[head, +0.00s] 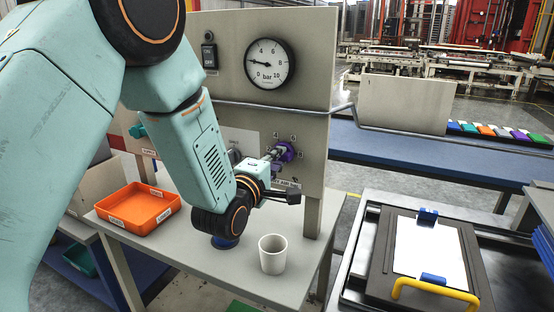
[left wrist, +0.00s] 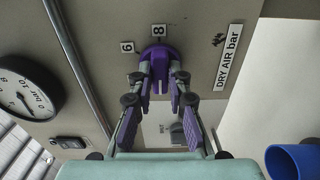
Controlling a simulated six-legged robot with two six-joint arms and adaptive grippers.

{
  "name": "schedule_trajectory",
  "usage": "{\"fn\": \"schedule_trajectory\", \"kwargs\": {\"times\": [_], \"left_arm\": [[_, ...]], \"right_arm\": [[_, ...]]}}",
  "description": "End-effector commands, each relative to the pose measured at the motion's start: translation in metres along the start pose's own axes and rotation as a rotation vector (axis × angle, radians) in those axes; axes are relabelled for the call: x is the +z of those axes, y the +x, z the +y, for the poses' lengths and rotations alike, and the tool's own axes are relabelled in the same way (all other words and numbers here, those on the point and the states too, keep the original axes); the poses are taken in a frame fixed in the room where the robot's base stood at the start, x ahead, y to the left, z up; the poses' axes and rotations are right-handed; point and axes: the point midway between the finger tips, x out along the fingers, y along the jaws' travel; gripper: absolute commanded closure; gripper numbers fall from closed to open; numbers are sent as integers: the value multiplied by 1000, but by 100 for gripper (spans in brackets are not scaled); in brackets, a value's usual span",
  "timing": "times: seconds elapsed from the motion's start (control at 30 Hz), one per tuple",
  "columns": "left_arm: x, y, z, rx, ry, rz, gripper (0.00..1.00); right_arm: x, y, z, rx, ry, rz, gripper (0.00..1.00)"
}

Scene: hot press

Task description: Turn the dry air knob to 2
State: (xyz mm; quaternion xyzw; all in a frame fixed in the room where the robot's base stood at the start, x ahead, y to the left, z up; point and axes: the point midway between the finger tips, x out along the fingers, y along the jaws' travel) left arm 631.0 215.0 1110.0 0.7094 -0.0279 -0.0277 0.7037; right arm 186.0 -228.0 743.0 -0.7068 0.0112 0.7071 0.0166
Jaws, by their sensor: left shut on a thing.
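The purple dry air knob (head: 287,151) is on the beige panel, with small number labels around it. In the left wrist view the knob (left wrist: 160,55) sits beside labels 6 and 8 and a "DRY AIR bar" label (left wrist: 228,57). My left gripper (head: 273,155) reaches the knob from the front left. In the left wrist view its fingers (left wrist: 161,80) are shut on the knob, one on each side. The fingers cover part of the dial, and I cannot tell which number the knob points to. My right gripper is not in view.
A round bar gauge (head: 269,63) above the knob has its needle near 2. A white cup (head: 273,254) and an orange tray (head: 137,208) stand on the table below. A pipe (head: 285,107) crosses the panel. A press plate with a yellow handle (head: 435,290) is at right.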

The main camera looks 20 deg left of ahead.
Motion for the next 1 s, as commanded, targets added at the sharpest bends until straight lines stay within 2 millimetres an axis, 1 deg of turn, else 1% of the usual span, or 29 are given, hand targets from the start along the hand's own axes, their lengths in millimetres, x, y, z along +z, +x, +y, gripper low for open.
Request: {"fn": "schedule_trajectory", "kwargs": {"times": [0.53, 0.57, 0.8, 1.0], "left_arm": [[-1, 0, 0, 1, -26, 3, 100], [-1, 0, 0, 1, -26, 3, 82], [0, 0, 0, 0, -24, 2, 61], [0, 0, 0, 0, -23, 1, 60]], "right_arm": [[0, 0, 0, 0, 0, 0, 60], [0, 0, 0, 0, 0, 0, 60], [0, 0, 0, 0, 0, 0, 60], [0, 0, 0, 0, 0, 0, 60]]}}
